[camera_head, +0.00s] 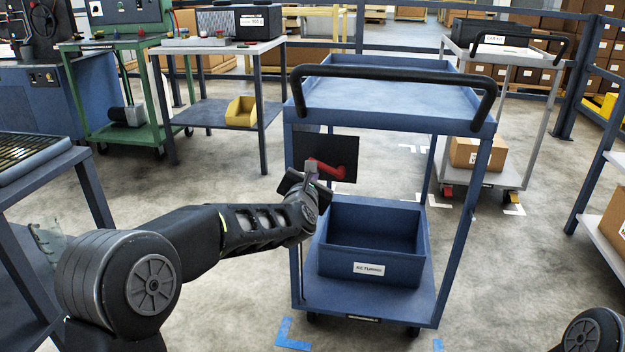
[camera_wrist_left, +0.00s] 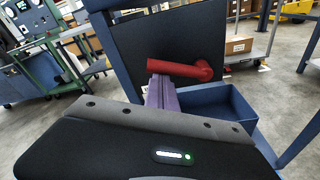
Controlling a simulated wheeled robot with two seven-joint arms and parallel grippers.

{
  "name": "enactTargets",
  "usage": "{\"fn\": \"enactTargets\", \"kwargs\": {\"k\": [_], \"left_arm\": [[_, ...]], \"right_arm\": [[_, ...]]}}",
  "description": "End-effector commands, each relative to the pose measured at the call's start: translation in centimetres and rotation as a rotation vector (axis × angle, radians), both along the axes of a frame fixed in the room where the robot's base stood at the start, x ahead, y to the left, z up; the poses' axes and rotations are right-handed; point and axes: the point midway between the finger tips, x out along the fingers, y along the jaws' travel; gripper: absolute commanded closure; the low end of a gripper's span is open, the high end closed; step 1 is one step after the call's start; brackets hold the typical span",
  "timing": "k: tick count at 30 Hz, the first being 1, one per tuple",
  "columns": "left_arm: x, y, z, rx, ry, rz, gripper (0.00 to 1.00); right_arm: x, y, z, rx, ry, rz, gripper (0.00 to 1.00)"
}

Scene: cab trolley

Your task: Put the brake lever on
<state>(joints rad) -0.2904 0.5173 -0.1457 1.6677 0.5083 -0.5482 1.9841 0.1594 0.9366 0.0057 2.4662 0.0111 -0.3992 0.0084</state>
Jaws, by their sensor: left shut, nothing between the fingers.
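The red brake lever (camera_head: 330,168) lies roughly level across a black panel (camera_head: 308,146) on the near side of the blue trolley (camera_head: 390,115). In the left wrist view the lever (camera_wrist_left: 180,68) has an elbow at its right end, by the panel (camera_wrist_left: 150,42). My left gripper (camera_head: 311,168) is at the lever's left end, its fingers shut with nothing between them. In the wrist view the fingertips (camera_wrist_left: 160,88) are just below the lever's free end; I cannot tell if they touch it. My right gripper is out of view.
A blue bin (camera_head: 340,262) sits on the trolley's lower shelf. A black push handle (camera_head: 395,75) arches over its top. A grey trolley (camera_head: 520,60) stands behind right, a green one (camera_head: 105,45) and a table with a yellow bin (camera_head: 241,112) at left. Some floor is clear.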

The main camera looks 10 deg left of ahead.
Motion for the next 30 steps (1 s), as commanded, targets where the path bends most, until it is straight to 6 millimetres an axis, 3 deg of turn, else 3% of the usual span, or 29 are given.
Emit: {"fn": "enactTargets", "kwargs": {"k": [15, 30], "left_arm": [[0.0, -1.3, 3.3, 0.486, -0.001, 0.0, 1.0], [0.0, -3.6, 5.0, 0.948, -0.003, -0.002, 1.0]], "right_arm": [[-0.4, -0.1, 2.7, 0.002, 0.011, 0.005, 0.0], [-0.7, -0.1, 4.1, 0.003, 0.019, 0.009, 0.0]]}}
